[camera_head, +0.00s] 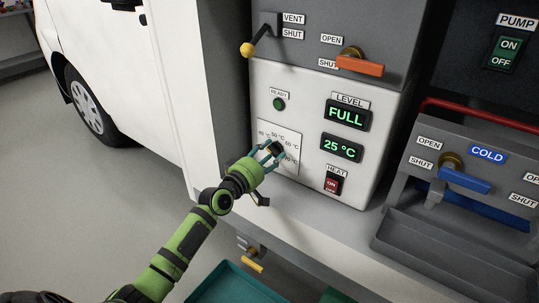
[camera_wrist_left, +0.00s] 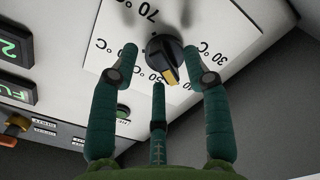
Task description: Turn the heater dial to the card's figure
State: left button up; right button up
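The heater dial is a black knob with a yellow pointer (camera_wrist_left: 165,58) on a white scale plate (camera_head: 264,130) on the heater panel. My left gripper (camera_head: 274,152) is at the dial. In the wrist view its green fingers (camera_wrist_left: 160,62) are spread around the knob, with gaps visible on both sides, so it looks open and not clamped. In the head view the gripper hides part of the dial. I see no card with a figure. My right gripper is out of view.
The panel has a 25 °C display (camera_head: 342,148), a FULL level display (camera_head: 347,115), a red HEAT switch (camera_head: 333,185) and a green READY light (camera_head: 279,104). Above are a yellow-tipped lever (camera_head: 248,49) and an orange handle (camera_head: 359,67). A blue cold-water handle (camera_head: 464,180) is right.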

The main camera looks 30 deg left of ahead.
pick_arm(q)
jog(key=s+a, duration=0.1)
jog(key=s, duration=1.1)
jog(key=shift+a, duration=0.3)
